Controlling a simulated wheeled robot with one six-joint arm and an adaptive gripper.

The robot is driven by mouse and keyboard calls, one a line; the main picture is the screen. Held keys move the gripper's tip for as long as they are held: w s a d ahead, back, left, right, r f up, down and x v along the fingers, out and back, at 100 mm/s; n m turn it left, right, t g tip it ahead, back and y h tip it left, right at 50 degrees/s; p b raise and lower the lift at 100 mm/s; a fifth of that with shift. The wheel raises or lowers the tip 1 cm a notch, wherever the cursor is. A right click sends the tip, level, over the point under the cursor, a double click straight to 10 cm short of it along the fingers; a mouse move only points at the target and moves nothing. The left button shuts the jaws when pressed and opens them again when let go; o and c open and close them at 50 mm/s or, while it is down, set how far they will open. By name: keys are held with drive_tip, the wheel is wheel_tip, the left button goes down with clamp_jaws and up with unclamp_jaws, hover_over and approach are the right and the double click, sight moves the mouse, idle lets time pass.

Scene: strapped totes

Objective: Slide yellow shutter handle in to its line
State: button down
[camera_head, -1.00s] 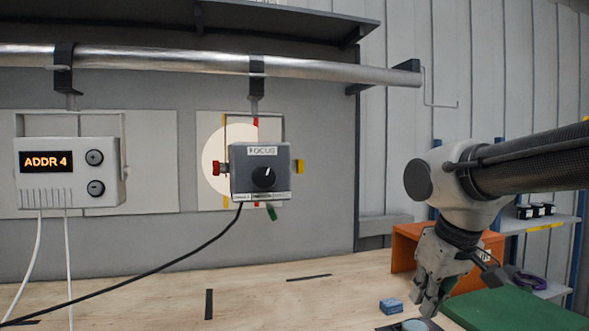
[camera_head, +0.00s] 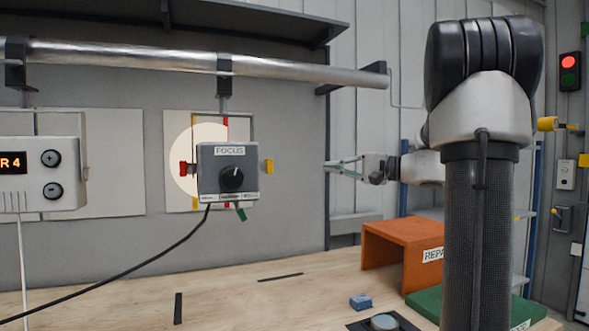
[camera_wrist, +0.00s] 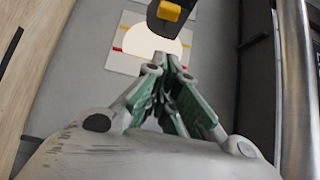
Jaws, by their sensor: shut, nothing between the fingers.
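The yellow shutter handle (camera_head: 268,166) sticks out of the right side of the grey FOCUS box (camera_head: 215,180), which hangs from the metal pipe. It also shows in the wrist view (camera_wrist: 169,12), on the dark box at the top. A red handle (camera_head: 184,168) is on the box's left side and a green one (camera_head: 240,214) hangs below. My gripper (camera_head: 329,166) is shut and empty. It points left at the yellow handle, at about its height, with a gap between them. Behind the box, a pale light spot (camera_head: 186,150) falls on a white panel with red and yellow lines.
The metal pipe (camera_head: 290,70) runs above the box and along the right side of the wrist view. An orange stand (camera_head: 385,247), a blue block (camera_head: 360,302) and a green mat (camera_head: 425,301) are on the wooden bench. A black cable (camera_head: 140,262) hangs from the box.

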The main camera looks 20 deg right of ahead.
drive_tip(key=s+a+x, duration=0.2)
drive_tip(key=x, duration=1)
drive_tip(key=shift+w+a+f, duration=0.15)
drive_tip(key=shift+a, duration=0.25)
drive_tip(key=a, duration=0.3)
drive_tip(key=shift+a, duration=0.35)
drive_tip(key=shift+d, duration=0.1)
